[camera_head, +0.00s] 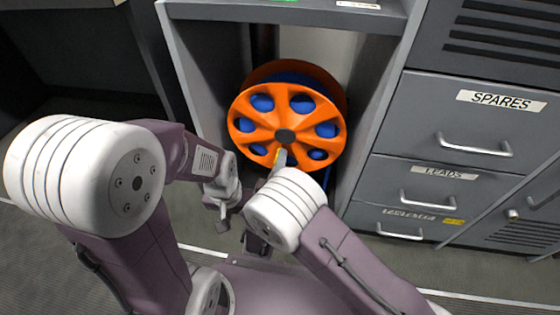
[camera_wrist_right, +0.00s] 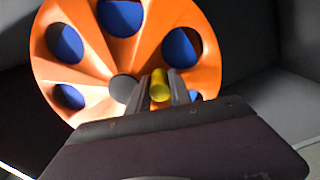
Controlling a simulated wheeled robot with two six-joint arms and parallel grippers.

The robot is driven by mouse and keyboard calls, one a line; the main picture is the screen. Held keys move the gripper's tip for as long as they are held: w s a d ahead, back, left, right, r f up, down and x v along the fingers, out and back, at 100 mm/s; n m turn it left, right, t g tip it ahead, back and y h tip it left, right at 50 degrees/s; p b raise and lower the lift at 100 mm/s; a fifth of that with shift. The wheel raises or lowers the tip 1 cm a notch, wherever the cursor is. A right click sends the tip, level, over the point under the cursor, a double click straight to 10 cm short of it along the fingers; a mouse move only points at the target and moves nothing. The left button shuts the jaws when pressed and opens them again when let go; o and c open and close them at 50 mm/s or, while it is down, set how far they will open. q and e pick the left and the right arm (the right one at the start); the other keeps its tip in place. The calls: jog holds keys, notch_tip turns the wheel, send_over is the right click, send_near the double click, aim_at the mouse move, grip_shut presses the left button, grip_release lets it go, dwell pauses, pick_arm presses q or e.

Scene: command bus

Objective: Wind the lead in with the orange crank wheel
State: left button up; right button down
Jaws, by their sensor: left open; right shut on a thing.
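The orange crank wheel (camera_head: 262,133) stands upright in the open bay of the grey cabinet, with a dark hub at its centre. The blue lead (camera_head: 302,103) shows through the round holes of the wheel. In the right wrist view the wheel (camera_wrist_right: 88,20) fills the upper left. My right gripper (camera_wrist_right: 160,88) is shut on a yellow crank handle (camera_wrist_right: 159,84), just right of the hub. In the head view the handle is at the lower part of the wheel, mostly hidden by my right gripper (camera_head: 280,158). My left gripper (camera_head: 223,215) is open and empty, below and left of the wheel.
The bay's side walls (camera_head: 372,110) stand close on both sides of the wheel. To the right are grey drawers labelled SPARES (camera_head: 480,125) and LEADS (camera_head: 440,190) with protruding handles. Grey floor lies below.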

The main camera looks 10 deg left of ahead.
jog(key=shift+a, duration=0.1)
dwell(0.4)
jog(key=c, duration=1.2)
grip_release()
jog(key=shift+o, duration=0.2)
